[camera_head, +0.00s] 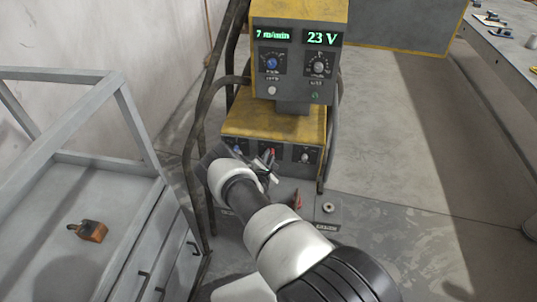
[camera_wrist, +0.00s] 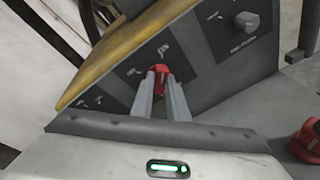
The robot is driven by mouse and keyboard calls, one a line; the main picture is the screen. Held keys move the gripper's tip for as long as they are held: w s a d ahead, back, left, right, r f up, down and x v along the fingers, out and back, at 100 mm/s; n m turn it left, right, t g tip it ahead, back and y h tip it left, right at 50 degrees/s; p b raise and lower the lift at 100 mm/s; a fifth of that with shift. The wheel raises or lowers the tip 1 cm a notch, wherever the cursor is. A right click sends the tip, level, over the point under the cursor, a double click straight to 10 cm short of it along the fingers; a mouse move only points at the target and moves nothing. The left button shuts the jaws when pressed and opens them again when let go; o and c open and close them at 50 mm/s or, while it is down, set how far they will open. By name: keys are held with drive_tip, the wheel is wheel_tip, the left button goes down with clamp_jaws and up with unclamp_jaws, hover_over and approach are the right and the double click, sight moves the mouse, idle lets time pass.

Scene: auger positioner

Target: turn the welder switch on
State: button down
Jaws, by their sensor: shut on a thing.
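The welder (camera_head: 262,124) is a yellow and dark grey machine in the upper middle of the head view. Its lower panel carries a red rotary switch (camera_wrist: 159,70), seen in the wrist view with white markings around it, including what looks like "ON" above. My gripper (camera_head: 266,160) reaches the lower panel from the front, and in the wrist view its two fingers (camera_wrist: 161,84) are closed on the sides of the red switch. The fingers cover part of the switch, so its exact pointing direction is hard to tell. The upper displays (camera_head: 298,36) are lit, reading 7 m/min and 23 V.
Another red part (camera_wrist: 308,140) stands at the wrist view's right edge. A grey cart (camera_head: 115,215) with an orange-brown block (camera_head: 92,231) is left. Dark tubes flank the welder. A workbench (camera_head: 510,50) is far right; floor between is clear.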

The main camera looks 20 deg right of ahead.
drive_tip(key=shift+m, duration=0.3)
idle(0.4)
drive_tip(key=c, duration=1.7)
unclamp_jaws()
drive_tip(key=p+v, duration=0.3)
drive_tip(key=v, duration=1.4)
drive_tip(key=shift+s, duration=0.25)
